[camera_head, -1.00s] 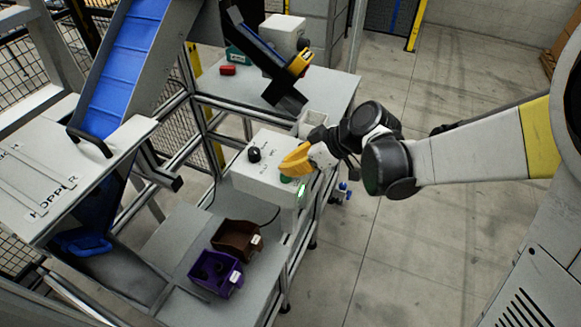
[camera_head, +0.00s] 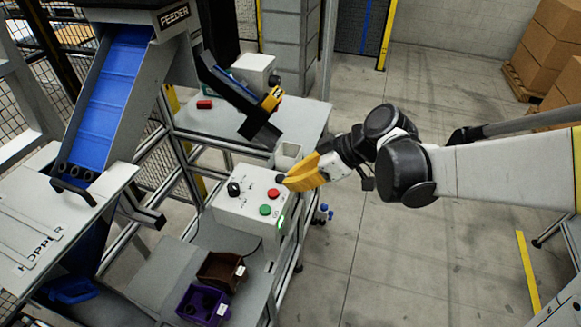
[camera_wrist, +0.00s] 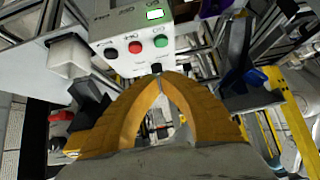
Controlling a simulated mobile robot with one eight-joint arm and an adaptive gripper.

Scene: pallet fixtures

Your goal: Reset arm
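My gripper (camera_head: 284,182) has yellow fingers and is at the upper right edge of the white control box (camera_head: 238,215), beside the red button (camera_head: 273,193). In the wrist view my gripper (camera_wrist: 160,78) shows its two fingertips together with nothing between them. The box has a black knob (camera_head: 234,189), the red button and a green button (camera_head: 265,210). In the wrist view the box (camera_wrist: 118,18) stands beyond the fingertips, with its red button (camera_wrist: 136,47) and green button (camera_wrist: 161,41) uncovered. I cannot tell the exact gap between fingertips and box.
A brown bin (camera_head: 217,273) and a purple bin (camera_head: 204,303) stand below the box. A blue conveyor (camera_head: 112,95) and the hopper (camera_head: 35,235) are at left. A dark chute (camera_head: 235,98) slopes over the back table (camera_head: 300,118). Open floor (camera_head: 400,265) lies to the right.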

